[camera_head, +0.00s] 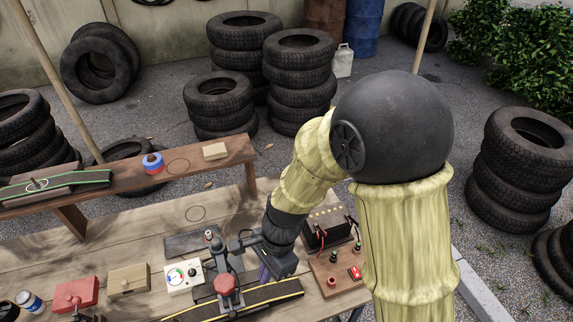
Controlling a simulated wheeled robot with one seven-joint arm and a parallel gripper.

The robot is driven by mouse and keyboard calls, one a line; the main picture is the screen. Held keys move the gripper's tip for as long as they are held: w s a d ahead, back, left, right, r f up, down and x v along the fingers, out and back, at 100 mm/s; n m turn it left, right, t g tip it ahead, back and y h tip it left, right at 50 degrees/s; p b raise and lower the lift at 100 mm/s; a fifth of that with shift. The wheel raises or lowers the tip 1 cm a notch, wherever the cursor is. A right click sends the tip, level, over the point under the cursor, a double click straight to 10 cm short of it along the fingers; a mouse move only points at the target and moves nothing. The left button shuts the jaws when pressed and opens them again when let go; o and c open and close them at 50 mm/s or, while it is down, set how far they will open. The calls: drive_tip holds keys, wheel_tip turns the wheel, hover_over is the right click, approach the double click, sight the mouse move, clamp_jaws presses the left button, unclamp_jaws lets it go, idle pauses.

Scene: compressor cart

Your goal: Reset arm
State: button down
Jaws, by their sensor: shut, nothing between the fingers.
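My arm comes in from the right, with pale yellow segments and a large black ball joint. It bends down to the bench, and my gripper (265,273) is at its dark lower end, shut and empty. It is small and partly hidden by the wrist. Just left of it stands a dark upright mechanism (217,252) with a red knob (224,284) in front, over a dark strip with yellow edges (275,294). I cannot tell whether my gripper touches the mechanism.
The wooden bench (130,240) also holds a red box (74,293), a tan block (128,280), a can (30,301) and a battery (328,227) beside a switch board (338,277). A raised shelf (115,165) crosses behind. Stacked tyres (300,75) stand beyond.

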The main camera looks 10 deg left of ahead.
drive_tip(key=w+d+r+n+t, duration=0.1)
drive_tip(key=d+r+n, duration=0.1)
drive_tip(key=d, duration=0.6)
drive_tip(key=w+d+r+n+t+h, duration=0.1)
drive_tip(key=w+d+r+n+t, duration=0.1)
drive_tip(key=d, duration=0.7)
drive_tip(key=w+d+r+n+t+h, duration=0.1)
drive_tip(key=d+r+n, duration=0.3)
drive_tip(key=d, duration=0.5)
drive_tip(key=shift+w+n+t, duration=0.4)
drive_tip(key=shift+w+t, duration=0.1)
drive_tip(key=shift+a, duration=0.15)
